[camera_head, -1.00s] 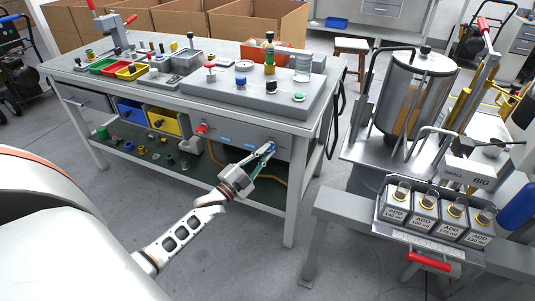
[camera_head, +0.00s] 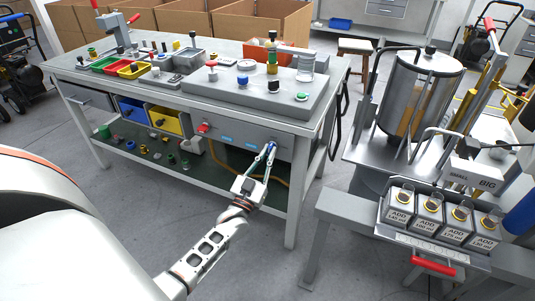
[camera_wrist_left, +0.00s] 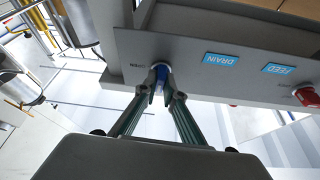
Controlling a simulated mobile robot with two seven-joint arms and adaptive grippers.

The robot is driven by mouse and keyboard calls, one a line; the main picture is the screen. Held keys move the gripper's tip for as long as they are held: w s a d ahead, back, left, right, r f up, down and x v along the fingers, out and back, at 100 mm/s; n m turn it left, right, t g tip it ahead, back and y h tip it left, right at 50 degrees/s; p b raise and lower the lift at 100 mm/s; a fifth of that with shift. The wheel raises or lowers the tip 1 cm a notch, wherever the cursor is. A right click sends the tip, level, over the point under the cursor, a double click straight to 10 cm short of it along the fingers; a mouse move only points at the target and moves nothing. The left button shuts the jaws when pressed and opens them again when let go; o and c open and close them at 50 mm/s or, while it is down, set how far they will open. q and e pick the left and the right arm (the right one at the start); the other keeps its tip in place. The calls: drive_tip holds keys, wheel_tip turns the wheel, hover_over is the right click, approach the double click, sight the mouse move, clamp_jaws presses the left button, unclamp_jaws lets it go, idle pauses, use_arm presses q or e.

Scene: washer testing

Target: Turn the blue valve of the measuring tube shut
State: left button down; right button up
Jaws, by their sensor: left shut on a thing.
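The blue valve (camera_head: 272,146) sits on the front panel of the workbench, near its right end. It also shows in the left wrist view (camera_wrist_left: 161,71), partly hidden between the fingertips. My left gripper (camera_head: 269,152) reaches the panel from the front and is shut on the blue valve. In the left wrist view the two fingers (camera_wrist_left: 161,84) close in on either side of the knob. My right gripper is not in view.
A red valve (camera_head: 204,127) is on the same panel to the left, with blue DRAIN (camera_wrist_left: 221,59) and FEED (camera_wrist_left: 278,69) labels between. A bench leg (camera_head: 290,205) stands below.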

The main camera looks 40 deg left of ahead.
use_arm(q)
drive_tip(key=shift+n+y, duration=0.4)
drive_tip(key=shift+n, duration=0.3)
drive_tip(key=c, duration=2.1)
unclamp_jaws()
drive_tip(key=shift+c, duration=0.2)
drive_tip(key=v, duration=1.2)
